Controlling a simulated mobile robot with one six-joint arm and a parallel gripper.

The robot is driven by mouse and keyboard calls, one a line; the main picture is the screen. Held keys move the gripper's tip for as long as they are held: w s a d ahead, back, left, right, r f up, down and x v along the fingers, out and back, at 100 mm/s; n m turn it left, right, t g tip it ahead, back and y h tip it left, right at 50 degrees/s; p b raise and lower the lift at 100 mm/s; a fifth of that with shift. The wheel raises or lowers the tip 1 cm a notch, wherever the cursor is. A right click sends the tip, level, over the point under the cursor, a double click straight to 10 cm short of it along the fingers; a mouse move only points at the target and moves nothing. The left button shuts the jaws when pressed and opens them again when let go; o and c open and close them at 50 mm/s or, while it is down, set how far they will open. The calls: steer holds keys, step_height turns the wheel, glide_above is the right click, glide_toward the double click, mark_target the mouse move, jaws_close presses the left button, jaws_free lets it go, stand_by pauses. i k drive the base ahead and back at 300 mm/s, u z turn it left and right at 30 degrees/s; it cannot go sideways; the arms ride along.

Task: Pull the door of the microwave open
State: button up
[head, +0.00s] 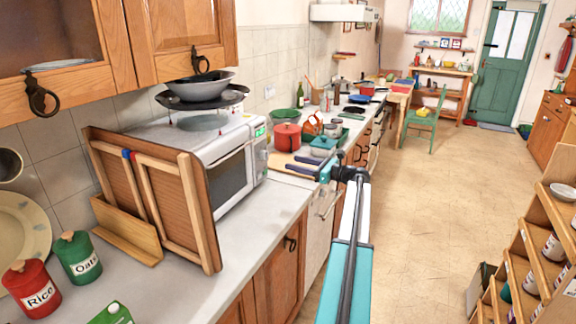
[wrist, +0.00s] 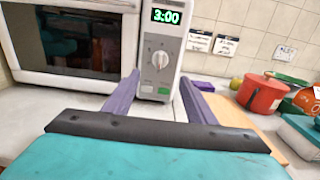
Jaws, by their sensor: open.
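The white microwave (head: 228,160) stands on the left counter, its front facing the aisle. In the wrist view its dark-windowed door (wrist: 80,42) fills the upper left and looks closed. To the right of the door is the control panel (wrist: 160,52), with a green 3:00 display, a round dial and a green button. My gripper (wrist: 158,82) is open and empty, its two purple fingers apart in front of the lower panel. Contact with the microwave cannot be told. In the head view my gripper (head: 325,170) is right of the microwave, partly hidden by my arm.
Wooden framed boards in a stand (head: 125,240) are left of the microwave. The aisle floor (head: 450,190) is clear.

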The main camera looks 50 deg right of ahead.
mark_target(222, 182)
steer(key=u, duration=0.05)
steer(key=k, duration=1)
steer(key=z, duration=0.05)
